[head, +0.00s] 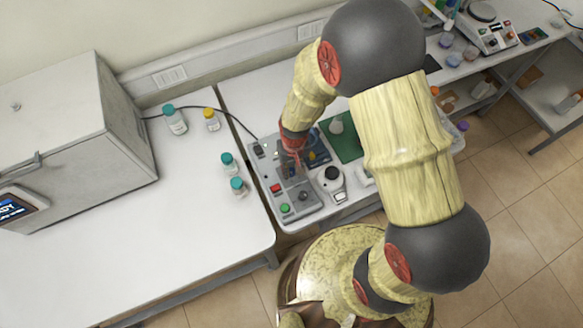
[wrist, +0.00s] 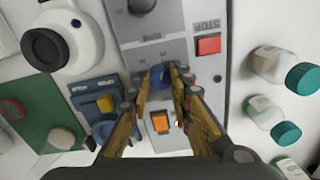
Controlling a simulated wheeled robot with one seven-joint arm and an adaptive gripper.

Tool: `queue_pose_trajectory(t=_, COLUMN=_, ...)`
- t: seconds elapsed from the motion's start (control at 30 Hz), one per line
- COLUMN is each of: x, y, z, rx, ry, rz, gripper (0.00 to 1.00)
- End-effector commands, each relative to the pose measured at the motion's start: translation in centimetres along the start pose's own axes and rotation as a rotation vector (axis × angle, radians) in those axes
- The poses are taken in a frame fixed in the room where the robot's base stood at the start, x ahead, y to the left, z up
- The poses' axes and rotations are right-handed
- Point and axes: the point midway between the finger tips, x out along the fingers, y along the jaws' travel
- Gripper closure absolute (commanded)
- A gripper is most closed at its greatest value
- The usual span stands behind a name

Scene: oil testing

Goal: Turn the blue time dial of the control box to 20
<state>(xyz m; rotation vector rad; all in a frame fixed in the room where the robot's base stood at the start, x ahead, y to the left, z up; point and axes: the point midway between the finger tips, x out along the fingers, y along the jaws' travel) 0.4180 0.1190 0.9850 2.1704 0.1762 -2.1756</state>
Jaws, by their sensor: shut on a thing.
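The grey control box (head: 298,207) stands on the white bench in the head view, partly hidden by my arm. In the wrist view its panel (wrist: 203,18) shows a red STOP button (wrist: 209,45), an orange switch (wrist: 160,122) and a dark knob (wrist: 140,5) at the top edge. The blue time dial (wrist: 158,76) sits between my fingertips. My gripper (wrist: 160,74) is shut on the dial, with a finger at each side; it also shows over the box in the head view (head: 291,160). The dial's scale and pointer cannot be read.
Teal-capped bottles (head: 237,186) stand left of the box, and they show at right in the wrist view (wrist: 303,78). A white round-topped device (head: 332,182) stands close to the box's right. A green mat (head: 344,146) lies behind.

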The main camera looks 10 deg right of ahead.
Motion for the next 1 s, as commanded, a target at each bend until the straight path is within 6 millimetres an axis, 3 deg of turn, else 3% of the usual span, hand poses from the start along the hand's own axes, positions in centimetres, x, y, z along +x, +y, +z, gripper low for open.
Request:
queue_pose_trajectory(t=0.27, x=0.00, y=-0.02, z=-0.01, rx=0.000, ry=0.000, rz=0.000, gripper=1.00)
queue_pose_trajectory(t=0.3, x=0.00, y=-0.02, z=-0.01, rx=0.000, ry=0.000, rz=0.000, gripper=0.78)
queue_pose_trajectory(t=0.6, x=0.00, y=-0.01, z=-0.01, rx=-0.001, ry=0.000, rz=0.000, gripper=0.61)
queue_pose_trajectory(t=1.0, x=-0.65, y=-0.02, z=-0.08, rx=-0.001, ry=0.002, rz=0.000, gripper=0.60)
